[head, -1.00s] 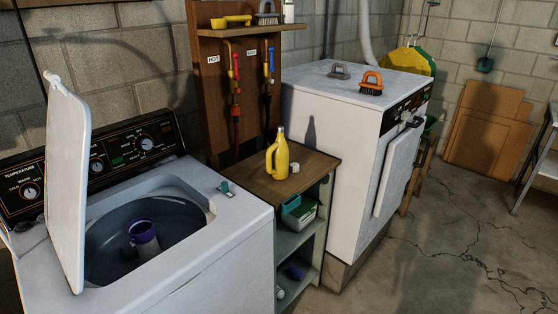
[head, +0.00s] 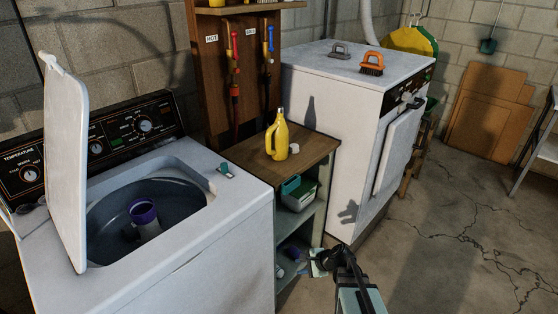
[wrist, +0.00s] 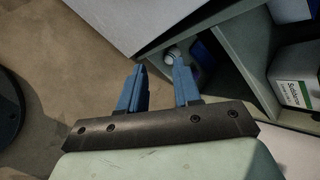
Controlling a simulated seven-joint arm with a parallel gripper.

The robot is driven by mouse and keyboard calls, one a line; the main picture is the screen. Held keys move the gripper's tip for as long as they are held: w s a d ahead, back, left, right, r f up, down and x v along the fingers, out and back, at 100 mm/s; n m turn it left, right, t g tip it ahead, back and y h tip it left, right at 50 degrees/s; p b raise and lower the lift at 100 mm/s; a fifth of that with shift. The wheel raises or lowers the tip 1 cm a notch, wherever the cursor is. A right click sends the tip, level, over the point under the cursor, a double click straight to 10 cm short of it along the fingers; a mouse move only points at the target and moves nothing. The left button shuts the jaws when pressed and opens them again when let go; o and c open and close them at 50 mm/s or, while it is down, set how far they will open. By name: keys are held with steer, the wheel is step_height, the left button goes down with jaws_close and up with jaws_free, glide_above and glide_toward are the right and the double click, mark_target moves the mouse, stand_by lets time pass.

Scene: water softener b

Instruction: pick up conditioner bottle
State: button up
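A yellow bottle (head: 280,139) with a handle stands upright on the wooden top of the small shelf cabinet (head: 322,148). A white cap (head: 294,149) lies beside it. A purple and white item (head: 290,252) is on the low shelf; a round white end (wrist: 174,53) and a dark blue part show near my fingers in the wrist view. I cannot tell which of these is the conditioner bottle. My gripper (head: 318,262) is low in front of the cabinet, below the yellow bottle. In the wrist view my gripper (wrist: 160,78) has its blue fingers apart with nothing between them.
An open-lidded washer (head: 225,245) stands left, with a purple-topped agitator (head: 143,212) inside. A white dryer (head: 335,100) stands right of the cabinet, with an orange brush (head: 372,63) on top. Floor at right is open.

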steer(key=w+d+r+m+t, duration=0.2)
steer(key=w+r+m+t, duration=0.15)
steer(key=w+r, duration=0.45)
steer(key=w+d+r+m+t+y, duration=0.1)
steer(key=w+r+m+t, duration=0.25)
steer(key=r, duration=0.95)
steer(key=w+d+r+m+t, duration=0.2)
steer(key=w+r+m, duration=0.35)
steer(key=r, duration=0.45)
steer(key=m+y, duration=0.1)
steer(key=y, duration=0.2)
glide_toward(270, 142)
steer(key=shift+s+d+f+t, duration=0.2)
steer(key=shift+s+d, duration=0.2)
steer(key=shift+s, duration=0.15)
steer(key=shift+s+d+f+t, duration=0.2)
steer(key=shift+s+d+f, duration=0.05)
steer(key=shift+s+d, duration=0.25)
steer(key=x, duration=0.8)
steer(key=shift+w+a, duration=0.15)
steer(key=shift+x, duration=2.75)
steer(key=shift+a, duration=0.15)
steer(key=shift+c, duration=0.5)
jaws_close()
